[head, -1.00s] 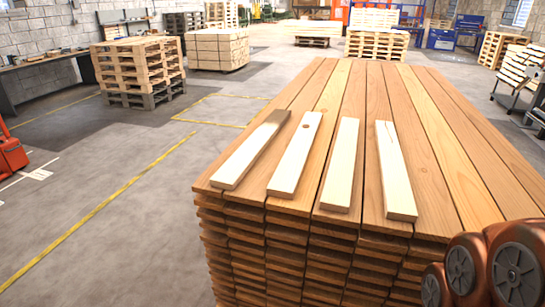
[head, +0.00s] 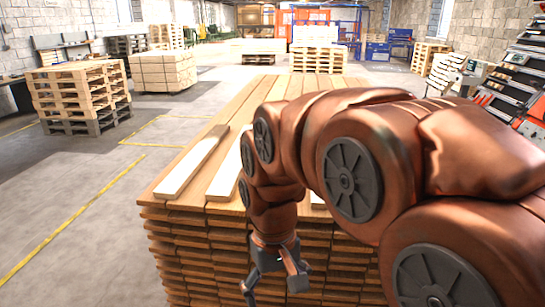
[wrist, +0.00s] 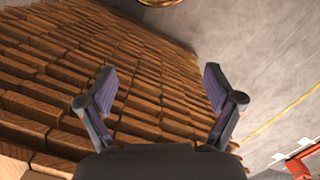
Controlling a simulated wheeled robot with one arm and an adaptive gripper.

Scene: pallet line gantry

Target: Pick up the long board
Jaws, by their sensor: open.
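Several pale boards lie side by side, apart, on top of a tall stack of brown planks (head: 180,212). In the head view the leftmost pale board (head: 190,165) shows almost whole. Another pale board (head: 224,178) beside it is partly covered by my arm, and a bit of one more (head: 317,200) shows right of my wrist. I cannot tell which is the longest. My gripper (head: 272,284) is open and empty, pointing down in front of the stack's near face, below its top. In the wrist view the open fingers (wrist: 159,76) face the stack's layered plank ends; no pale board is clear between them.
Pallet stacks (head: 80,98) and a wrapped pallet load (head: 162,71) stand left of the plank stack, well apart. Open floor with yellow lines (head: 75,215) lies to the left. Racks (head: 520,80) stand at the right. A red object (wrist: 303,163) is on the floor in the wrist view.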

